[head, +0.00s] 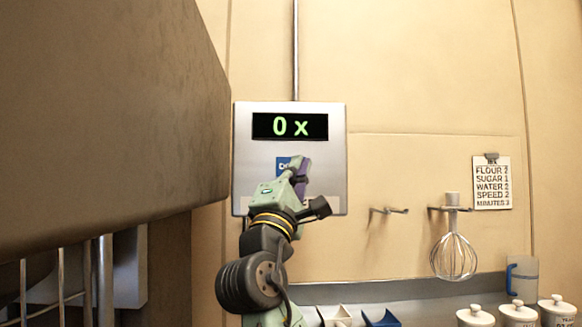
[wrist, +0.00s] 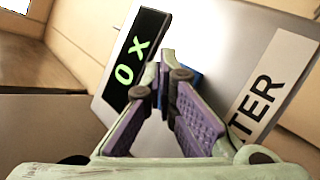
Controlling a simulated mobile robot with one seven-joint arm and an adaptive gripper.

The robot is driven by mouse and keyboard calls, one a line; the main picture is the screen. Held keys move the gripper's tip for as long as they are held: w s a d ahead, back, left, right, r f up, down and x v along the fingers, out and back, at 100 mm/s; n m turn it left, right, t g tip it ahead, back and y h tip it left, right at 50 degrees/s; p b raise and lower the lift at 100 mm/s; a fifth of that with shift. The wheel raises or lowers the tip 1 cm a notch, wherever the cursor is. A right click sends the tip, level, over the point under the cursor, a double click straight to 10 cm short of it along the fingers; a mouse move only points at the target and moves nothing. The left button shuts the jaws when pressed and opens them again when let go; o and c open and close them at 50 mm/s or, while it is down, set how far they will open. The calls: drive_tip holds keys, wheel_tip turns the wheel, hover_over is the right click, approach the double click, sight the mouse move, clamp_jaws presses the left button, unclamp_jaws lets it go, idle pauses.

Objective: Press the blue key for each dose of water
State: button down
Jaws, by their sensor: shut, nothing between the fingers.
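A grey metal dispenser panel (head: 328,190) hangs on the wall, with a black display (head: 290,126) reading "0 x" in green. The display also shows, turned, in the wrist view (wrist: 136,60). The blue key (head: 281,163) sits below the display, its right part hidden behind my gripper (head: 300,166). In the wrist view a piece of the blue key (wrist: 193,76) shows just past the fingertips. My gripper (wrist: 166,70) is shut and empty, its purple-padded fingers pointing at the panel near the key. I cannot tell whether the tips touch it.
A white label (wrist: 268,92) ending in "TER" is on the panel. A recipe card (head: 491,184) hangs at right; its water number looks like 2. A whisk (head: 453,256) hangs from a hook. Several lidded jars (head: 518,314) stand lower right. A large brown body (head: 100,110) fills the left.

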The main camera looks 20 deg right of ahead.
drive_tip(key=shift+w, duration=0.25)
drive_tip(key=shift+w+d, duration=0.2)
drive_tip(key=shift+w, duration=0.3)
idle(0.7)
idle(0.3)
drive_tip(key=shift+s+a, duration=0.25)
drive_tip(key=shift+s, duration=0.65)
drive_tip(key=shift+s+a+b, duration=0.15)
drive_tip(key=shift+s+a, duration=0.1)
drive_tip(key=shift+s, duration=0.55)
drive_tip(key=shift+s+a+b, duration=0.15)
drive_tip(key=shift+s+a, duration=0.05)
drive_tip(key=shift+s, duration=0.6)
drive_tip(key=shift+s+a+b, duration=0.15)
drive_tip(key=shift+s+a, duration=0.1)
drive_tip(key=shift+s, duration=0.55)
idle(1.9)
